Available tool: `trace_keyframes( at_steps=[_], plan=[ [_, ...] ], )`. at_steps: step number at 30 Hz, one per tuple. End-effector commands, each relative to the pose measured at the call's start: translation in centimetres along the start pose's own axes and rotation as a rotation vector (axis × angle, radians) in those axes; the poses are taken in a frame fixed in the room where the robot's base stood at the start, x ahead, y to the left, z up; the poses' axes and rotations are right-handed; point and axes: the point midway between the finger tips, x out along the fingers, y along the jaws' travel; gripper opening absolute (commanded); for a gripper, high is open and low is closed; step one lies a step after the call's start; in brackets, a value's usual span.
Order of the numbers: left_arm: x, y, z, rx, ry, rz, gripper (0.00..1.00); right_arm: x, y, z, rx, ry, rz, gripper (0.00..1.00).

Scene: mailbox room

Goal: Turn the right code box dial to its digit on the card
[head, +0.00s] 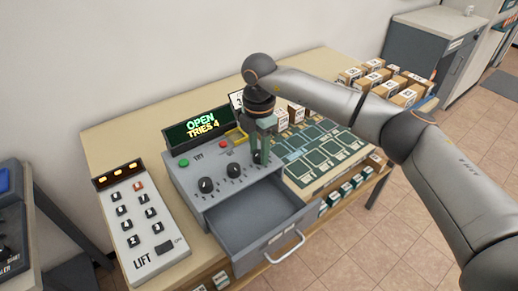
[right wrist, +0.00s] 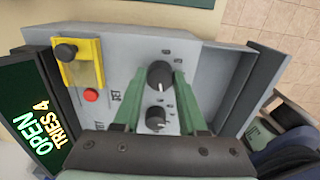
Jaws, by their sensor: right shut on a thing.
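The grey code box (head: 215,205) stands on the table with a row of black dials. The left dial (head: 206,185) and middle dial (head: 233,170) are free. The right dial (right wrist: 160,73) is between my right gripper's green fingers (right wrist: 162,76), which are shut on it; its white mark points toward the wrist in the right wrist view. The head view shows my right gripper (head: 259,155) from above, mostly covering this dial. The screen (head: 200,127) reads "OPEN TRIES 4". A white card (head: 236,101) is partly hidden behind my gripper; its digits are not readable. My left gripper is not in view.
The code box's drawer (head: 262,222) is pulled out and looks empty. A lift panel (head: 143,225) stands to the left. A tray of green slots (head: 318,150) lies to the right, with several small boxes (head: 378,76) behind. A red button (right wrist: 91,95) and yellow bracket (right wrist: 80,68) are close by.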

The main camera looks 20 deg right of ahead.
Motion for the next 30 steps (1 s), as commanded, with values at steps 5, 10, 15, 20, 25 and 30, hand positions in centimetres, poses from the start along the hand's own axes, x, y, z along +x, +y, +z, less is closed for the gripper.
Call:
trace_keyframes(
  at_steps=[5, 10, 15, 20, 25, 30],
  plan=[
    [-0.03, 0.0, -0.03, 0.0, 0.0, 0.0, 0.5, -0.12, 0.07, 0.06, 0.02, -0.001, 0.003, 0.0],
    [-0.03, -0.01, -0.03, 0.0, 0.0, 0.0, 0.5, -0.11, 0.07, 0.06, 0.023, -0.001, 0.003, 0.0],
    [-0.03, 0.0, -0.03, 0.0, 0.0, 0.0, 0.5, -0.11, 0.07, 0.06, 0.022, -0.001, 0.003, 0.0],
    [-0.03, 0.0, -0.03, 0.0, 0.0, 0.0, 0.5, -0.09, 0.06, 0.05, 0.021, -0.001, 0.003, 0.58],
    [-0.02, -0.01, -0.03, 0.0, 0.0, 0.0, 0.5, -0.05, 0.03, 0.04, 0.02, 0.0, 0.001, 0.71],
    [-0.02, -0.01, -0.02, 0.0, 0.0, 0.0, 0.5, -0.04, 0.02, 0.02, 0.019, 0.0, 0.001, 0.71]
  ],
)
